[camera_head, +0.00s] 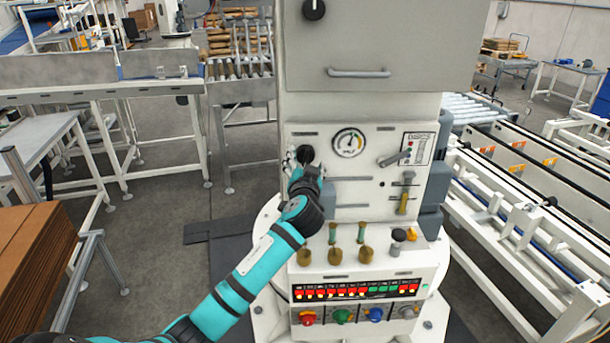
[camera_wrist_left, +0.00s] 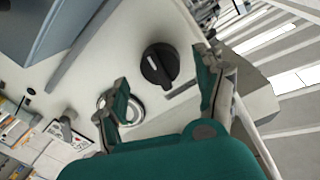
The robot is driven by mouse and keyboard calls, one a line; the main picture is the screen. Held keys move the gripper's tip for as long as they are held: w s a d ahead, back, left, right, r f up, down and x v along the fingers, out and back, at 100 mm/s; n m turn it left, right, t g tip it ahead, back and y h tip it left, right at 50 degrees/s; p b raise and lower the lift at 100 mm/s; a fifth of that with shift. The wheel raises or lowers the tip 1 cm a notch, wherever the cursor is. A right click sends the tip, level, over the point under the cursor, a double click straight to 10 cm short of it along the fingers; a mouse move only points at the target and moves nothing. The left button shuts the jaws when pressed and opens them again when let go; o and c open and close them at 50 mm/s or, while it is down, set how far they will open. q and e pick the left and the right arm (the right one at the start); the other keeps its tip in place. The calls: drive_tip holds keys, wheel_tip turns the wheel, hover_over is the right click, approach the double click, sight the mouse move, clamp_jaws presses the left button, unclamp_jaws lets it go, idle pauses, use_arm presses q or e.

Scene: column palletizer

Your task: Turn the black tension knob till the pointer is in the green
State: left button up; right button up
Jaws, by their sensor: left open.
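The black tension knob (camera_head: 305,153) is on the upright front panel of the machine, left of the round gauge (camera_head: 348,142). The gauge has coloured marks on its dial, but the pointer is too small to read. My left gripper (camera_head: 301,168) is in front of the panel at the knob and partly covers the area below it. In the left wrist view the knob (camera_wrist_left: 160,66) has a pale line on its grip and sits between and beyond the two fingers of my open gripper (camera_wrist_left: 166,76). I see no finger touching it. The gauge (camera_wrist_left: 135,112) is partly hidden behind one finger. My right gripper is out of view.
A lever switch (camera_head: 396,158) and a yellow-handled lever (camera_head: 404,202) are right of the gauge. Below stand several brass knobs (camera_head: 334,255) and a lit button row (camera_head: 355,290). A cabinet with a handle (camera_head: 358,73) overhangs the panel. Roller conveyors (camera_head: 540,190) flank the right.

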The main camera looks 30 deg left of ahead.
use_arm(q)
drive_tip(key=v, duration=1)
drive_tip(key=shift+f, duration=0.1)
